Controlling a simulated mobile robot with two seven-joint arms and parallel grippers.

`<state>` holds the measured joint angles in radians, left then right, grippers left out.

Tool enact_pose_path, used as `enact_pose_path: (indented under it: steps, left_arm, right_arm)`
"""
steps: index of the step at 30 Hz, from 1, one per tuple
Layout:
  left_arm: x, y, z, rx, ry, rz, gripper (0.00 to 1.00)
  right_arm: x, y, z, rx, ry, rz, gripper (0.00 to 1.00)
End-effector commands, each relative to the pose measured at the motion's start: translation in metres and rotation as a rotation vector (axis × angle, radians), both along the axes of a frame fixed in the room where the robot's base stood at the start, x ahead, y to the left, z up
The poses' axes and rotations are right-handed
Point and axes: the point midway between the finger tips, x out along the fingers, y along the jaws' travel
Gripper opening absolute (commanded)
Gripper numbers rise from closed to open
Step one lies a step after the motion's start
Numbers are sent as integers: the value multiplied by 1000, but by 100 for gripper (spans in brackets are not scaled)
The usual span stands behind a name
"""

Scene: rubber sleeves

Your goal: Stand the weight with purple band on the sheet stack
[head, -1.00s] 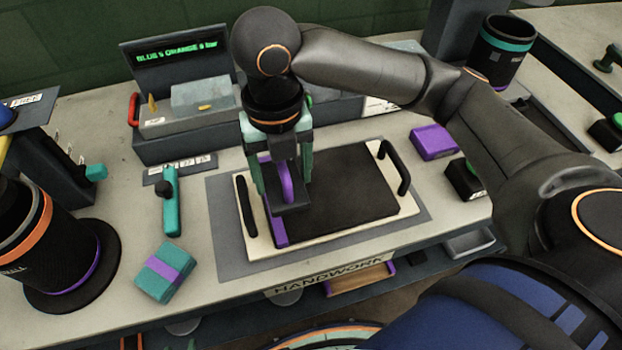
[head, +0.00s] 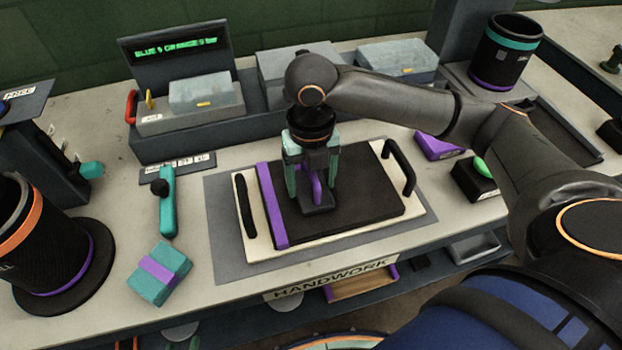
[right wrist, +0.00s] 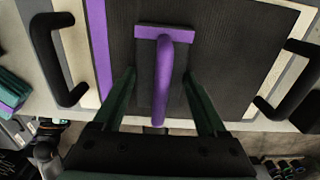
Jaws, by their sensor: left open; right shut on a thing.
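The weight (head: 317,203) is a dark block with a purple handle and purple trim. My right gripper (head: 312,188) is shut on its handle, pointing straight down. In the right wrist view the purple handle (right wrist: 163,80) runs between the two fingers. The sheet stack (head: 364,190) is black with a purple strip along its left side and lies on a cream board with two black handles. The weight is upright over the middle-left of the stack, right of the strip; its base looks on or just above the sheets, I cannot tell which. My left gripper is not in view.
A teal block with a purple band (head: 158,271) and a teal tool (head: 167,202) lie left of the board. A dark cylinder (head: 55,255) stands at far left. A purple block (head: 438,146) and a green-button box (head: 474,180) are to the right. Bins line the back.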

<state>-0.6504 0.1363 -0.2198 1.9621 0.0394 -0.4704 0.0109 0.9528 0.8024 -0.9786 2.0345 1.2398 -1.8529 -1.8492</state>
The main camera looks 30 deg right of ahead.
Motion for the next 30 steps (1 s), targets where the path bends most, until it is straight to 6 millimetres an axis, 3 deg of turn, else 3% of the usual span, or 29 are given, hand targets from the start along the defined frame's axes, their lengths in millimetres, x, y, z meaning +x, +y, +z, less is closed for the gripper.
enact_pose_path:
  steps: [8, 9, 15, 24, 30]
  left_arm:
    - [2, -1, 5, -3, -8, -2, 54]
    - [2, -1, 5, -3, -9, -1, 54]
    - [2, -1, 4, -3, -11, -1, 54]
    - [0, -1, -1, -1, -2, -2, 54]
    - [0, 0, 7, 0, -4, -1, 54]
  right_arm:
    - [1, 0, 0, 1, -4, -1, 0]
    - [0, 0, -2, 0, -1, -1, 76]
    - [0, 0, -2, 0, -1, -1, 98]
    - [0, 0, 1, 0, -2, -1, 100]
    - [1, 0, 30, 0, -5, 1, 100]
